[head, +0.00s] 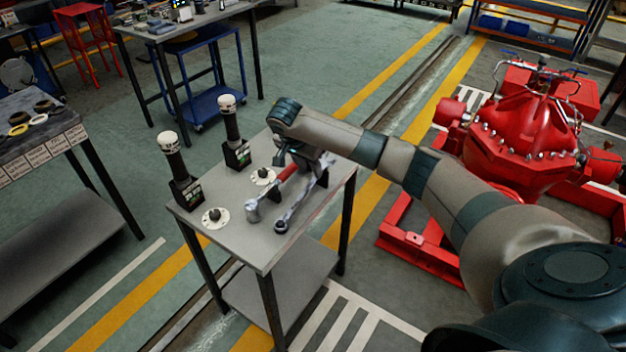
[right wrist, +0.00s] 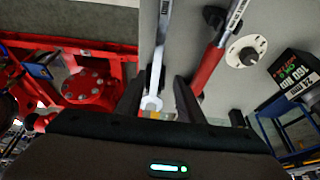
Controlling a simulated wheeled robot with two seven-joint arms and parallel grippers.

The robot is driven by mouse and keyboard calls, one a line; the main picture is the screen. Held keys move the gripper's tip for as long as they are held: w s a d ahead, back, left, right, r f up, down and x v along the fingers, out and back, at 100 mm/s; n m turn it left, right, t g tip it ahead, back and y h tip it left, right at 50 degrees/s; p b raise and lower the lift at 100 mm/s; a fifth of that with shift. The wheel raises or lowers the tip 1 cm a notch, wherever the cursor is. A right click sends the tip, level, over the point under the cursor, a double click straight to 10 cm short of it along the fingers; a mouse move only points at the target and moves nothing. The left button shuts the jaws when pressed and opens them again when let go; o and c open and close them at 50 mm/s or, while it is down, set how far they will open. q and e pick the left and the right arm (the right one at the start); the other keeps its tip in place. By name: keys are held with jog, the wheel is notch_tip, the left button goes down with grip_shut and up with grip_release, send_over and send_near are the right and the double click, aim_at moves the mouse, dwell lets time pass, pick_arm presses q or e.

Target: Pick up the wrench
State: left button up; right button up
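My right gripper (head: 308,174) is over the far end of the wrench, pointing down. Whether the fingers touch the wrench cannot be seen. My left gripper is not in view.
Two black-and-white cylindrical devices (head: 232,120) stand on the table's far left side, with two round white discs (head: 215,217) near them. A red pump (head: 525,140) stands on the floor to the right. Other workbenches are to the left and behind.

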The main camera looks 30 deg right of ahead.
aim_at(314, 179)
jog(key=shift+d+f, duration=0.1)
jog(key=shift+f, duration=0.1)
jog(key=shift+s+d+f+p, duration=0.1)
jog(key=shift+f+p, duration=0.3)
jog(key=shift+f, duration=0.1)
jog(key=x, duration=0.1)
jog(key=p+x, duration=0.1)
jog(key=x, duration=0.1)
jog(key=shift+s+f, duration=0.15)
jog(key=shift+s, duration=0.1)
jog(key=shift+w+d+f, duration=0.1)
jog(key=shift+f, duration=0.4)
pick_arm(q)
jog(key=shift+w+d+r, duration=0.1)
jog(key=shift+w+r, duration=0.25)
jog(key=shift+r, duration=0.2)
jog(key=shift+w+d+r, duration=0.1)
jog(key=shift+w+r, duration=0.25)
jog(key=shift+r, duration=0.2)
pick_arm(e)
grip_shut()
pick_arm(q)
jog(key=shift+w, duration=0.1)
